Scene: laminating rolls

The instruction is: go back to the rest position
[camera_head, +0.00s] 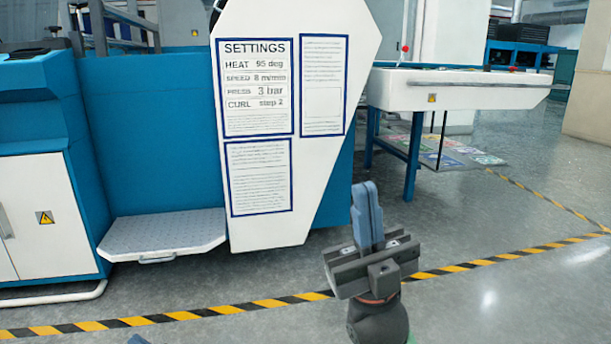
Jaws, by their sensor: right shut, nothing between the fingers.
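My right gripper (367,215) stands upright in the lower middle of the head view, in front of the machine and over the floor. Its two blue-grey fingers are together with nothing between them. Only a small blue-grey tip of my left gripper (136,339) shows at the bottom edge, left of the middle. The rest of it is below the picture, so its opening cannot be seen.
A blue and white machine (140,130) with a settings panel (258,88) and a grey step (162,234) stands ahead. A white table (450,92) with blue legs is at right. Yellow-black tape (250,306) crosses the floor. Open floor lies at right.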

